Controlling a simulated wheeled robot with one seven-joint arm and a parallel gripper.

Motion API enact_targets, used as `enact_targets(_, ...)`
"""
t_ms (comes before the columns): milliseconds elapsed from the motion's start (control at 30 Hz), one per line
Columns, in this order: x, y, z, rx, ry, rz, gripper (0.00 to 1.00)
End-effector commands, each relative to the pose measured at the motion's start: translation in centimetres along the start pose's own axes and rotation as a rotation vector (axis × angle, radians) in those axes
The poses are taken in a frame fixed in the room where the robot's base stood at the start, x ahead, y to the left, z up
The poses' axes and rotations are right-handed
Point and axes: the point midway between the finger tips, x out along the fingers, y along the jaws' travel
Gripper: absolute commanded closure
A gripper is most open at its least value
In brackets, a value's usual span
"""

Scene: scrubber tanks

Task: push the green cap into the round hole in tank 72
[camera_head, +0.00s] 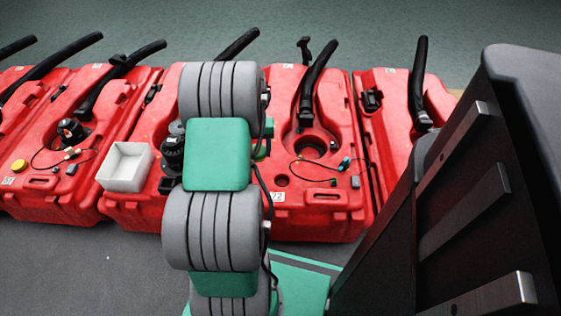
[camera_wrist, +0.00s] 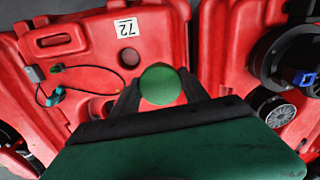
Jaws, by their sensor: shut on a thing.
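Tank 72 (camera_head: 340,213) is a red tank right of my arm in the head view, its white 72 label (camera_head: 278,197) partly covered. The label also shows upside down in the wrist view (camera_wrist: 126,27). A small round hole (camera_wrist: 130,58) lies by the label; it also shows in the head view (camera_head: 282,180). A larger round opening (camera_wrist: 102,108) is partly hidden by my gripper. My gripper (camera_wrist: 160,92) is shut on the green cap (camera_wrist: 160,80), which appears right of the small hole in the wrist view. Its height above the tank is unclear.
A thin cable with connectors (camera_head: 320,172) lies on tank 72. Black hoses (camera_head: 318,78) rise at the back. A white box (camera_head: 125,168) stands on the tank to the left, and a yellow cap (camera_head: 19,166) lies further left. Neighbouring tanks stand close together.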

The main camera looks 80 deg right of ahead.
Motion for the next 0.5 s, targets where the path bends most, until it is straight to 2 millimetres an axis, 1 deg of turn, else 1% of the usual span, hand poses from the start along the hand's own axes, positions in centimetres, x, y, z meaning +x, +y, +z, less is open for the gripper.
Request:
enact_targets(33, 1.4, 2.5, 0.3, 0.052, -0.004, -0.001, 0.86)
enact_targets(100, 2.8, 5.1, 0.7, 0.104, -0.003, -0.001, 0.86)
enact_targets(200, 3.9, 7.4, 1.1, 0.150, 0.000, -0.001, 0.86)
enact_targets(300, 4.4, 8.2, 1.3, 0.166, 0.001, 0.000, 0.86)
enact_targets(500, 5.7, 8.1, 1.3, 0.166, 0.001, 0.000, 0.86)
